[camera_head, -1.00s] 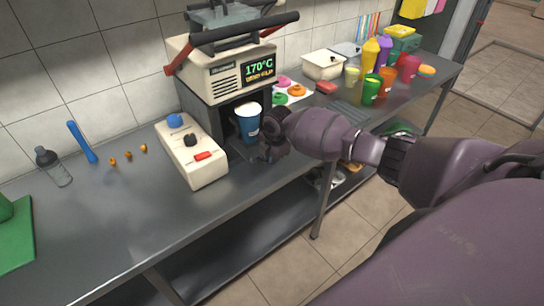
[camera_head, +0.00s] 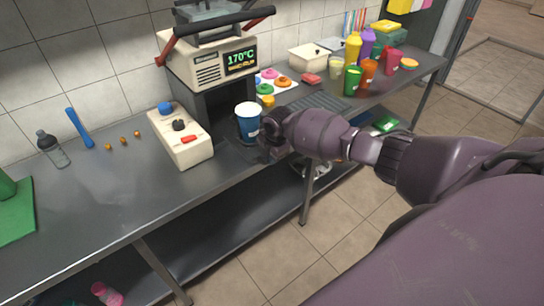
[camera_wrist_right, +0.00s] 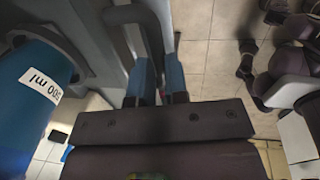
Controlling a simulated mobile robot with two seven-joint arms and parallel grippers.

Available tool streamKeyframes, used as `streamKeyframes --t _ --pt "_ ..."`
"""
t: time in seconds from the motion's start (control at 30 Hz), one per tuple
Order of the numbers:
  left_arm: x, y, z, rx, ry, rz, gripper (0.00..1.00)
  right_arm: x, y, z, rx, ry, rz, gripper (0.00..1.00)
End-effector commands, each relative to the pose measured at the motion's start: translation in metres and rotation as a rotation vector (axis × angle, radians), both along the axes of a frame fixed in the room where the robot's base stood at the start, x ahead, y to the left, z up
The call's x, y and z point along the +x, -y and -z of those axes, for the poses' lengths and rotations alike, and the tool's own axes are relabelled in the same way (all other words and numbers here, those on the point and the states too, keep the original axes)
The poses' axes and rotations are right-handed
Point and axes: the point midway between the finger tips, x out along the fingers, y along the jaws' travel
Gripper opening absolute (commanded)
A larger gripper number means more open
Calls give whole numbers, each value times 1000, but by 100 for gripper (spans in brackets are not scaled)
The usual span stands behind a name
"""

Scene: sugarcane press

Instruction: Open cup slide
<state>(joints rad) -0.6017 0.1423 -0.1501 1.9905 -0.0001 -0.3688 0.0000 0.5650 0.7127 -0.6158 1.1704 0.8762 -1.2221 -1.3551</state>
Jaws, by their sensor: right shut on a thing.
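The cream and dark grey press machine (camera_head: 205,70) stands on the steel counter, its display reading 170°C. A blue cup (camera_head: 248,120) stands upright just in front of its lower bay, and also shows in the right wrist view (camera_wrist_right: 30,95) with a "500 ml" label. My right gripper (camera_head: 268,138) is beside the cup, low at the machine's front. In the right wrist view its fingers (camera_wrist_right: 158,85) are shut around a grey handle of the cup slide (camera_wrist_right: 150,25). The slide's plate is mostly hidden by the cup and my gripper. My left gripper is not in view.
A cream control box (camera_head: 180,138) with a blue knob and red switch sits left of the machine. Coloured cups and bottles (camera_head: 365,65) stand to the right. A shaker (camera_head: 52,150) and a green board (camera_head: 15,210) are far left. The counter's front left is clear.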

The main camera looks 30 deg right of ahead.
Motion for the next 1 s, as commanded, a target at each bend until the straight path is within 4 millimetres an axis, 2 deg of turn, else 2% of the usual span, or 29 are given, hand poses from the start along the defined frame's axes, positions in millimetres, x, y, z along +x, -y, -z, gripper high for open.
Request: streamKeyframes --t 0.33,0.37,0.5,0.8,1.0 --pt "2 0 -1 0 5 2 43 1 0 -1 0 2 -3 0" --pt "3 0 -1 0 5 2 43 1 0 -1 0 2 -3 19" --pt "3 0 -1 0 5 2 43 1 0 -1 0 2 -2 39" --pt "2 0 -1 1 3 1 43 0 0 -2 0 1 -1 39" --pt "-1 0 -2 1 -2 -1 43 -3 1 -21 0 3 -2 39"
